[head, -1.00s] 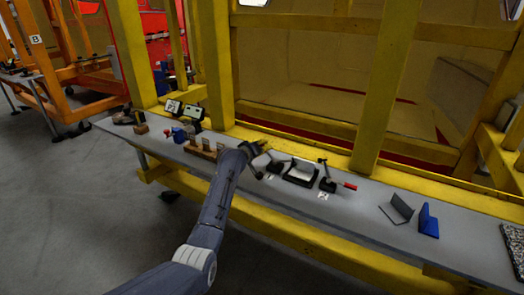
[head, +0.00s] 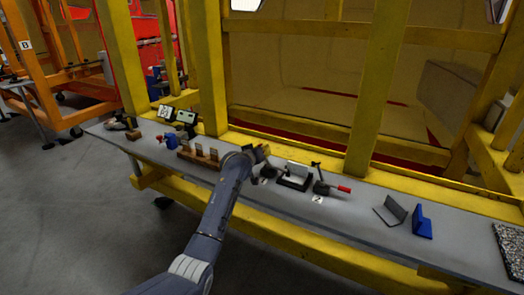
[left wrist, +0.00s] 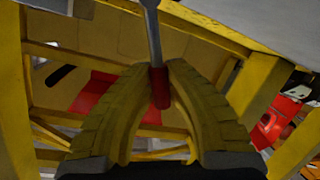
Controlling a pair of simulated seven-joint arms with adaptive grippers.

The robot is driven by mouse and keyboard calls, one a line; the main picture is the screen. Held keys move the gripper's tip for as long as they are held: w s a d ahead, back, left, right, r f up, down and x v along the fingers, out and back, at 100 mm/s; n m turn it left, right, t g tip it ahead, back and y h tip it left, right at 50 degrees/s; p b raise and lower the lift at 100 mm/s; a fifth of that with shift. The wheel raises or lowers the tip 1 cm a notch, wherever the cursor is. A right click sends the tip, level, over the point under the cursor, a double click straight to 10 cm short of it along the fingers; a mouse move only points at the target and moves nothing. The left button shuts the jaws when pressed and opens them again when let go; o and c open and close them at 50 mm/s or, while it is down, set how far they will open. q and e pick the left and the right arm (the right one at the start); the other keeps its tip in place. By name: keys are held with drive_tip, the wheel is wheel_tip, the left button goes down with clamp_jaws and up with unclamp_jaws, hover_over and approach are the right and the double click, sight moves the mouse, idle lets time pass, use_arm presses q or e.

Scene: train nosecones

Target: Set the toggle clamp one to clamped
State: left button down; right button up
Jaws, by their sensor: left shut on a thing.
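Toggle clamp one (head: 268,171) stands on the grey bench, left of the black fixture, partly hidden behind my left gripper (head: 261,153). In the left wrist view, my left gripper (left wrist: 159,70) is shut on the red grip (left wrist: 160,88) of a grey metal lever (left wrist: 152,35). The lever runs up from between the fingers toward the bench. In the head view the grip is hidden by the fingers, and I cannot make out the clamp's arm clearly. My right gripper is in neither view.
A second clamp with a red handle (head: 343,189) stands right of the black fixture (head: 294,183), by a label marked 2. A grey angle plate (head: 390,211) and a blue bracket (head: 421,222) are further right. A yellow post (head: 378,90) rises behind the bench.

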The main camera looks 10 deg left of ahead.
use_arm(q)
drive_tip(key=shift+w+a+r, duration=0.1)
drive_tip(key=shift+a+r, duration=0.1)
drive_tip(key=shift+r, duration=0.3)
drive_tip(key=c, duration=1.6)
unclamp_jaws()
drive_tip(key=shift+a, duration=0.1)
drive_tip(key=shift+o, duration=1.4)
drive_tip(key=shift+f, duration=0.2)
drive_tip(key=shift+d, duration=0.2)
drive_tip(key=shift+s+f, duration=0.1)
drive_tip(key=shift+s, duration=0.1)
drive_tip(key=v, duration=1.2)
